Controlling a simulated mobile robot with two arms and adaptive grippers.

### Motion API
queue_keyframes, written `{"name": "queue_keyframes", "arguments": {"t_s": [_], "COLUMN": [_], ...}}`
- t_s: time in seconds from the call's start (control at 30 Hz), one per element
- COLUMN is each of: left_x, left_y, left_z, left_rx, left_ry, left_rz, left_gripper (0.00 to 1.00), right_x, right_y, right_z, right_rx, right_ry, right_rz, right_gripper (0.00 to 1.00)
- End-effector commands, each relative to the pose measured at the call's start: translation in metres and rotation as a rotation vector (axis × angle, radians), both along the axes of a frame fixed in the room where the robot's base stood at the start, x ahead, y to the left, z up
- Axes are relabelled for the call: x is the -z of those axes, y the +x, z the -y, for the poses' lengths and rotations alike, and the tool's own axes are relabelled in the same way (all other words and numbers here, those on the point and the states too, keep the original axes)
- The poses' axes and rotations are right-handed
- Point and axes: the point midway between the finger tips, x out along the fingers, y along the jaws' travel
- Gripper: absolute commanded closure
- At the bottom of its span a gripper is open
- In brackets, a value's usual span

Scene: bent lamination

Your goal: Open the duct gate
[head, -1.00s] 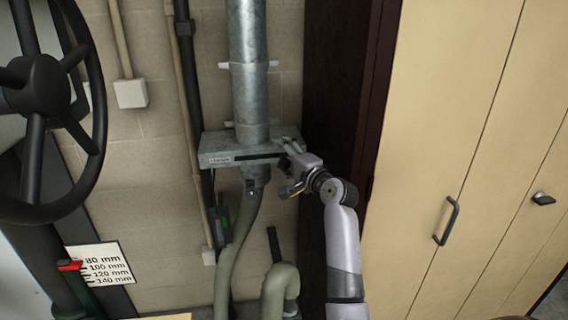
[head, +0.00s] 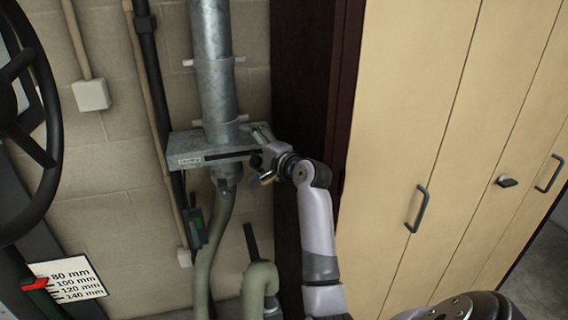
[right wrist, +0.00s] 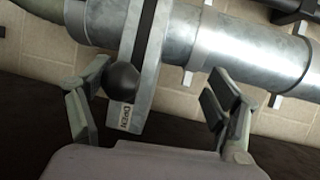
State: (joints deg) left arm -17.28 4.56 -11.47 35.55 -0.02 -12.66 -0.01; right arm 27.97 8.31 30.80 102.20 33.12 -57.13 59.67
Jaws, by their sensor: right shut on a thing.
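The duct gate (head: 213,148) is a flat grey metal housing with a dark slot along its front, set across a round metal duct (head: 211,70). A small white label (head: 190,161) sits at its left end. My right gripper (head: 262,165) is at the right end of the housing, shut on the gate. In the right wrist view, my gripper's fingers (right wrist: 155,103) stand apart on either side of the gate's end, with a dark ball knob (right wrist: 121,80) beside the left finger. Another label (right wrist: 125,117) shows there. The exact contact is unclear. My left gripper is not in view.
A beige cabinet (head: 395,130) with dark handles stands close on the right. Green hoses (head: 207,245) hang below the gate. A black handwheel (head: 50,150) and a millimetre scale (head: 75,281) are at the left.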

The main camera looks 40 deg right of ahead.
Motion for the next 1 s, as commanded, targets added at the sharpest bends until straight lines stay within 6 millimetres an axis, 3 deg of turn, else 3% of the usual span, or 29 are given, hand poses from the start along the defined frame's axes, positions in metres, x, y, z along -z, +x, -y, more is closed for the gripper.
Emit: {"name": "queue_keyframes", "arguments": {"t_s": [0.03, 0.67, 1.0], "left_x": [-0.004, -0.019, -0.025], "left_y": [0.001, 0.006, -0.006], "left_z": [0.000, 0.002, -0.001], "left_rx": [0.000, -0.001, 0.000], "left_ry": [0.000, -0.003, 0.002], "left_rz": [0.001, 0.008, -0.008], "left_gripper": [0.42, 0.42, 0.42], "right_x": [-0.026, -0.025, -0.018], "right_y": [-0.006, -0.050, -0.074], "right_z": [0.002, 0.000, -0.003], "right_rx": [0.008, 0.009, 0.007], "right_ry": [-0.010, -0.013, -0.009], "right_rz": [0.050, 0.048, 0.035], "right_gripper": [0.40, 0.55, 0.55]}}
